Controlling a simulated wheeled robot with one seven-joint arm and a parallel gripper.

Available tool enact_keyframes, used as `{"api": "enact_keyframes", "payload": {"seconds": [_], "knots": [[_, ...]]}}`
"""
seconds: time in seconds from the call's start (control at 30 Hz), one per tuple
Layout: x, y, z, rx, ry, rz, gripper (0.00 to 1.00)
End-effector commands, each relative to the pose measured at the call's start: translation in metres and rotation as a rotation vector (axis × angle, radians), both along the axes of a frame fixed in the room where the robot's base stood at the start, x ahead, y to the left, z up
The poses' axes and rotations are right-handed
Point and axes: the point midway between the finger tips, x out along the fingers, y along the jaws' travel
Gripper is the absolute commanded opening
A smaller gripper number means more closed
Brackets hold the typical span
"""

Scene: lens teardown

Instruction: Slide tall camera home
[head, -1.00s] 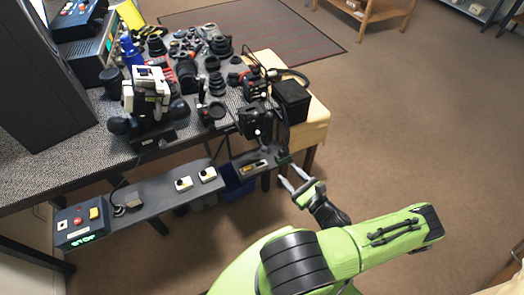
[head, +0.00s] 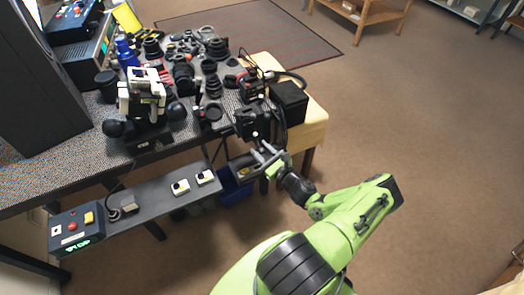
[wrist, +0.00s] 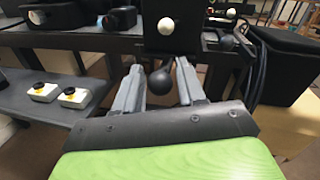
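A black, upright camera-like unit (head: 252,122) stands at the right front edge of the bench; I take it to be the tall camera. In the wrist view its dark face (wrist: 190,40) carries a pale round knob (wrist: 166,26). A dark ball knob (wrist: 161,82) hangs below that face. My gripper (head: 262,157) is just below and in front of the unit. In the wrist view my gripper (wrist: 160,72) is open, with its fingers on either side of the ball knob. I see gaps beside the ball, and cannot tell its depth between the fingers.
A black box (head: 289,102) and loose cables (wrist: 262,78) are close on the right. A low shelf (head: 150,192) at the left bears two pale button boxes (wrist: 60,94) and a control box (head: 76,228). Lens parts crowd the bench. The floor at right is clear.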

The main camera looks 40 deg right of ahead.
Motion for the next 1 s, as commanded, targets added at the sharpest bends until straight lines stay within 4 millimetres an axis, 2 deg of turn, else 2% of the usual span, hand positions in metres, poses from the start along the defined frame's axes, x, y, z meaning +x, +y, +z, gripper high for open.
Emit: {"api": "enact_keyframes", "payload": {"seconds": [0.03,0.23,0.47,0.57,0.8,0.9,1.0], "knots": [[0.000,0.000,0.000,0.000,0.000,0.000,0.31],[0.000,0.000,0.000,0.000,0.000,0.000,0.01],[0.000,0.000,0.000,0.000,0.000,0.001,0.00],[0.007,-0.002,-0.001,-0.003,0.001,0.004,0.00],[0.061,-0.017,-0.003,-0.008,0.001,0.005,0.00],[0.079,-0.023,-0.003,-0.007,0.000,0.004,0.00],[0.089,-0.026,-0.002,-0.004,0.001,0.002,0.00]]}}
